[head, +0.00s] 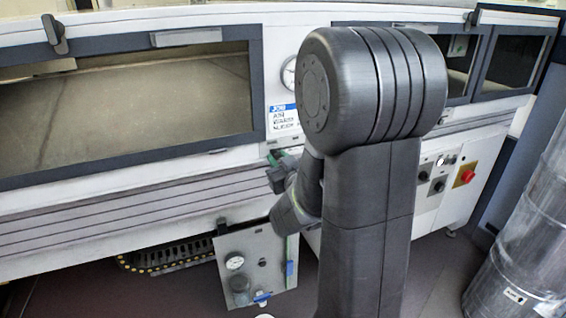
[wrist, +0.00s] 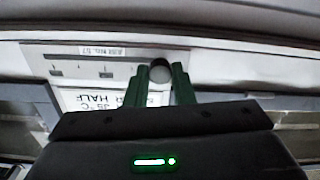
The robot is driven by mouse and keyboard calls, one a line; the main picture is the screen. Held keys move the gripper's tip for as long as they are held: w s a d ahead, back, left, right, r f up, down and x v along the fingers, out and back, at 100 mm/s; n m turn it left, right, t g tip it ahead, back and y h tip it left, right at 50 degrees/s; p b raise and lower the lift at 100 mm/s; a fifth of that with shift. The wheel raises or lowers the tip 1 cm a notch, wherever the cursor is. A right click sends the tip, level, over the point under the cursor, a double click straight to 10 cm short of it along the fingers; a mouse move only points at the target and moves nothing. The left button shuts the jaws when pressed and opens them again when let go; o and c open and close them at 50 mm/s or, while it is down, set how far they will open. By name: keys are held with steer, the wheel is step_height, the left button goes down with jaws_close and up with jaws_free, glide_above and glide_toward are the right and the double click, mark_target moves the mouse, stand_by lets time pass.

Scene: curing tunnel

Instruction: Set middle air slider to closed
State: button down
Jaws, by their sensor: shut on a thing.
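In the wrist view, a round grey slider knob (wrist: 160,69) stands between the two green fingers of my gripper (wrist: 161,84), which is shut on it. A pale scale plate (wrist: 85,66) with short dark marks and a small label lies left of the knob. The knob is right of the visible marks; which position it stands at cannot be read. In the head view my gripper (head: 279,166) is at the white machine front, below the blue-headed sign. My arm hides the area to its right, and the slider itself cannot be made out there.
A large window (head: 130,110) fills the machine's left side. A gauge board (head: 255,265) hangs below my gripper. Control knobs and a red button (head: 467,176) are to the right. A silver duct (head: 525,240) stands at far right. A printed sign (wrist: 105,98) is below the scale plate.

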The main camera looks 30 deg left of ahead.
steer(key=shift+s+a, duration=0.1)
steer(key=c, duration=1.6)
jaws_free()
steer(key=o, duration=0.4)
steer(key=shift+s+a, duration=0.15)
steer(key=shift+c, duration=0.2)
steer(key=shift+s+d, duration=0.2)
steer(key=shift+d, duration=0.25)
steer(key=v, duration=1.3)
steer(key=shift+a, duration=0.1)
